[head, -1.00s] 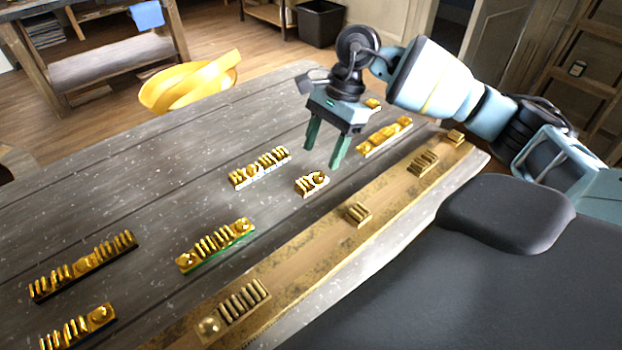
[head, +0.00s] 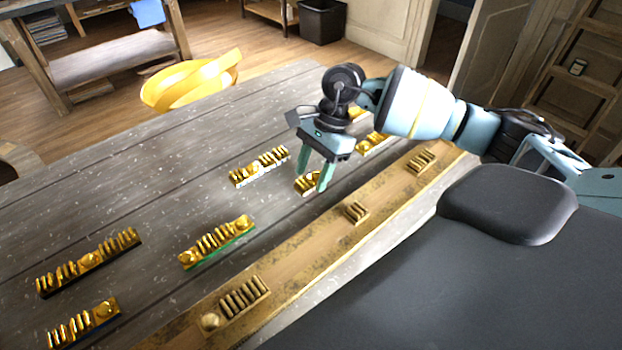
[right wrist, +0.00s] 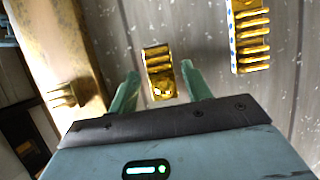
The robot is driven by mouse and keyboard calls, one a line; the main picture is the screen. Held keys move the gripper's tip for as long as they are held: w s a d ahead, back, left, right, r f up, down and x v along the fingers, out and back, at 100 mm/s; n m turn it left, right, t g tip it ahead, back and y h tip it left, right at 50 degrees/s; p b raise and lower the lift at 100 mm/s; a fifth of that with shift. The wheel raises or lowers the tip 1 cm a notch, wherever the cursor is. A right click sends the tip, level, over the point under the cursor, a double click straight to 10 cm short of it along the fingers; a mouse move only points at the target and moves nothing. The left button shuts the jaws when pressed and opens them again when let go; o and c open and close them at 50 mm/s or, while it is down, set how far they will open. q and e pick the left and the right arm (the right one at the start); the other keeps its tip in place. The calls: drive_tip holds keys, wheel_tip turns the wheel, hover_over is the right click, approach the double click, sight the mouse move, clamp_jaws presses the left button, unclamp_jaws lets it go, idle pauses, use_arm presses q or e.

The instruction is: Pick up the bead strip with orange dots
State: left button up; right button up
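Several gold bead strips lie on the grey plank table (head: 190,175); I cannot make out orange dots on any of them. A short gold strip (head: 303,187) lies below my right gripper (head: 313,174), whose green fingers partly cover it. In the right wrist view this short strip (right wrist: 158,74) shows between the two spread fingertips of the right gripper (right wrist: 160,72). The gripper is open and empty, seemingly above the strip. A longer strip with blue and white dots along its edge (head: 259,166) lies to its left. My left gripper is not in view.
A green-edged strip (head: 217,241) and two dark-edged strips (head: 88,262) (head: 84,323) lie toward the left. Another strip (head: 371,143) is partly behind my right arm. A gilt rail with raised pieces (head: 285,265) runs along the near edge.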

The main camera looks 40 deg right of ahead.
sight(307, 183)
drive_tip(key=c, duration=0.8)
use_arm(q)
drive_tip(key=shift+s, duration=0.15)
use_arm(e)
drive_tip(key=shift+c, duration=0.3)
drive_tip(key=shift+r, duration=0.1)
